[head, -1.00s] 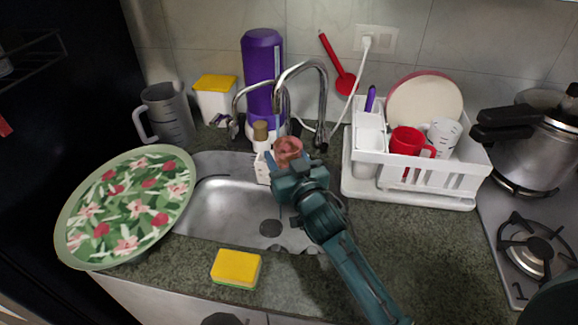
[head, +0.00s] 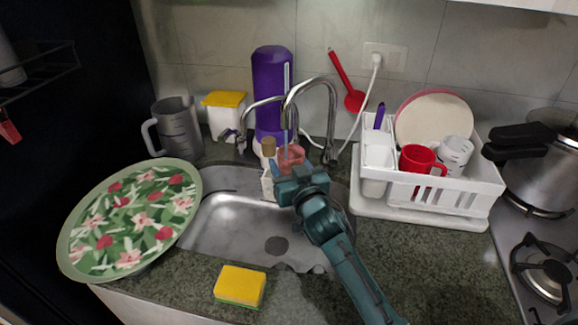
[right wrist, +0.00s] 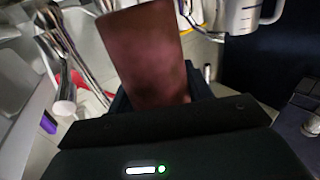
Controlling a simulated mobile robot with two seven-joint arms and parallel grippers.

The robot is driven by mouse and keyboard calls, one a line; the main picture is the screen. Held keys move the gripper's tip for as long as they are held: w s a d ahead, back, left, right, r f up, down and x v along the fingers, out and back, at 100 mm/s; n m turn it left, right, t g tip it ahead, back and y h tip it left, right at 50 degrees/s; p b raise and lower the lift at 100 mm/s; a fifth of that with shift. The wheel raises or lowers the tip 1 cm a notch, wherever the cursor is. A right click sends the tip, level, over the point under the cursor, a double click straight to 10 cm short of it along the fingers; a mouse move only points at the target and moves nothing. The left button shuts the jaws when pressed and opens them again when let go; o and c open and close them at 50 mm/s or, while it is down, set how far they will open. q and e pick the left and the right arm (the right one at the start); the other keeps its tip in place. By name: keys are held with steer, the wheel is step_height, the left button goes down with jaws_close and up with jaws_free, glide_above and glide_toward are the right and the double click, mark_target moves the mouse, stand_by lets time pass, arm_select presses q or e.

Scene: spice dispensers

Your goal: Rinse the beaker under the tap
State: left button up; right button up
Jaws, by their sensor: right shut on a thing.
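The beaker, a reddish-brown cup (head: 292,158), is held over the back of the sink by my right gripper (head: 290,172), which is shut on it. In the right wrist view the beaker (right wrist: 145,55) stands up, slightly tilted, between the jaws. The curved chrome tap (head: 331,105) arches above it, with the spout end close over the beaker's mouth. A thin pale bluish line runs between spout and beaker; I cannot tell surely whether it is water. The beaker's inside is too small to make out. My left gripper is not in view.
The steel sink (head: 225,225) is open in front. A purple bottle (head: 271,85) stands behind the tap. A white dish rack (head: 455,203) is close on the right, a floral tray (head: 130,220) on the left. A yellow sponge (head: 240,285) lies at the front edge.

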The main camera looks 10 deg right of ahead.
steer(key=shift+d, duration=0.15)
steer(key=shift+d+p, duration=0.35)
steer(key=shift+d, duration=0.1)
steer(key=shift+a, duration=0.15)
steer(key=shift+a, duration=0.45)
steer(key=shift+d, duration=0.2)
steer(key=shift+d, duration=0.4)
steer(key=shift+a, duration=0.1)
